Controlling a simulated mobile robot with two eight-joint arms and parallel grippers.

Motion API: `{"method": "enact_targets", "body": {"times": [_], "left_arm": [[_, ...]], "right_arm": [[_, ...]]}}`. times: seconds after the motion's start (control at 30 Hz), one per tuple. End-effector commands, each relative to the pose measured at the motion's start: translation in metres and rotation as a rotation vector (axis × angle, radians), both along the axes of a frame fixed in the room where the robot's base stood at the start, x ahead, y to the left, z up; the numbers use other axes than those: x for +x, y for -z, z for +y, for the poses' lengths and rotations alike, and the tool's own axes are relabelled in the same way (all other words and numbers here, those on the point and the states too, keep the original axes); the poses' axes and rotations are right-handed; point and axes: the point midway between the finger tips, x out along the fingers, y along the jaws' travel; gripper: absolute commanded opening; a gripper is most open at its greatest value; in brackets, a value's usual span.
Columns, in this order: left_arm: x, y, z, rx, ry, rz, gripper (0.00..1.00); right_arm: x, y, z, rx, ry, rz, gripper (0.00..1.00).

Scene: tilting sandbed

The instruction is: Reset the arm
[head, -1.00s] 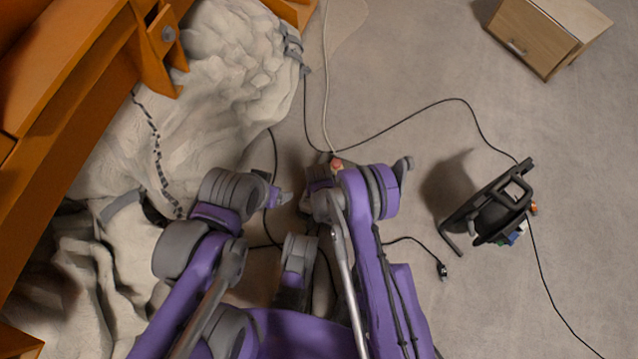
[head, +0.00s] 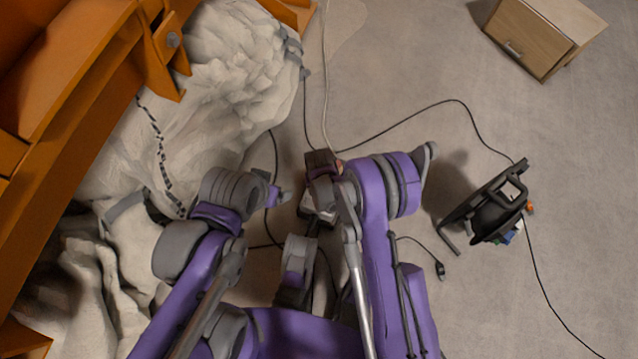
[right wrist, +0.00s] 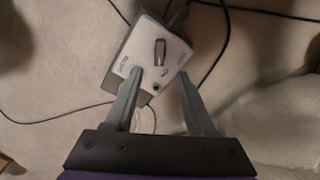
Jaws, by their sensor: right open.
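A white box (right wrist: 153,55) with a metal toggle switch and a small green light shows in the right wrist view. A dark cable leaves its upper end. My right gripper (right wrist: 160,74) is open, with its two fingers spread over the lower part of the box. I cannot tell whether the fingers touch it. In the head view, my right arm reaches over a pale box (head: 318,207) and hides most of it. My left arm is folded at lower left, and I cannot make out its gripper.
A black stand-like object (head: 495,212) lies at the right with cables around it. A wooden cabinet (head: 535,42) stands at the upper right. An orange frame (head: 75,70) and a pale crumpled mass (head: 235,75) fill the left. Floor between is mostly clear, crossed by cables.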

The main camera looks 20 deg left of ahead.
Motion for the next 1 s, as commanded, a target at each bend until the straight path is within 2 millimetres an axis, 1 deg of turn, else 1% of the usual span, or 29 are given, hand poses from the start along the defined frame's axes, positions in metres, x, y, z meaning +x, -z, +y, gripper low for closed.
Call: {"method": "enact_targets", "body": {"times": [0.5,0.57,0.63,0.67,0.77,0.8,0.87,0.9,0.97,1.0], "left_arm": [[0.000,0.000,0.000,0.000,0.000,0.000,0.81],[0.000,0.000,0.000,0.000,0.000,0.000,0.81],[0.000,0.000,0.000,0.000,0.000,0.000,0.81],[0.000,0.000,0.000,0.000,0.000,0.000,0.81],[0.000,0.000,0.000,0.000,0.000,0.000,0.81],[0.000,0.000,0.000,0.000,0.000,0.000,0.81],[0.000,0.000,0.000,0.000,0.000,0.000,0.81],[0.000,0.000,0.000,0.000,0.000,0.000,0.81],[0.000,0.000,0.000,0.000,0.000,0.000,0.81],[0.000,0.000,0.000,0.000,0.000,0.000,0.81]], "right_arm": [[0.000,0.000,0.000,0.000,0.000,0.000,0.55],[0.001,-0.002,-0.001,0.000,0.002,-0.001,0.55],[0.005,-0.012,-0.006,0.003,0.009,-0.005,0.55],[0.008,-0.018,-0.009,0.005,0.014,-0.009,0.55],[0.019,-0.051,-0.027,0.015,0.038,-0.024,0.55],[0.023,-0.068,-0.037,0.020,0.050,-0.033,0.55],[0.029,-0.095,-0.053,0.027,0.070,-0.047,0.55],[0.031,-0.113,-0.064,0.032,0.083,-0.058,0.55],[0.033,-0.139,-0.081,0.039,0.102,-0.075,0.55],[0.033,-0.155,-0.093,0.043,0.115,-0.086,0.55]]}}
